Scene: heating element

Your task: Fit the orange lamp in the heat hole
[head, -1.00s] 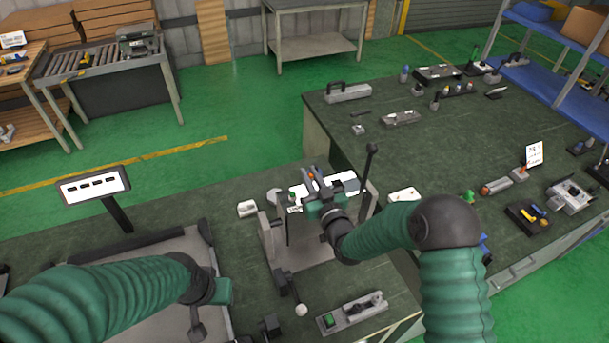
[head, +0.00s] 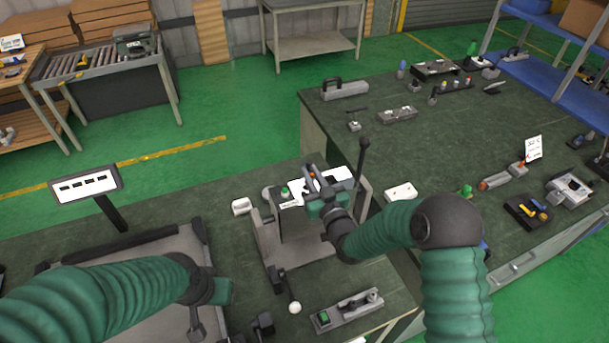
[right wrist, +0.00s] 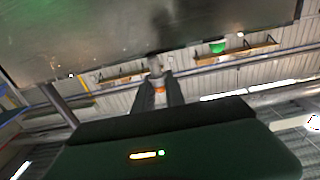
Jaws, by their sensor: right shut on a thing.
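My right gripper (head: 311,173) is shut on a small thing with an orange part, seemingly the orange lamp. In the right wrist view its fingers (right wrist: 156,92) close around a pale piece, the lamp (right wrist: 160,89), with orange between the fingertips. In the head view the gripper is over the upper part of a grey bracket fixture (head: 268,236), in front of its white panel (head: 337,174). The heat hole cannot be made out, and I cannot tell whether the lamp touches the fixture. My left gripper (head: 197,318) is low at the left; its fingers are unclear.
A lever with a dark knob (head: 363,143) rises right of the fixture. A green button (head: 285,192) sits at its upper left. A ball-ended lever (head: 295,308) and a switch block (head: 348,310) are in front. A sign (head: 85,185) stands left. The right-hand bench (head: 440,150) carries several small parts.

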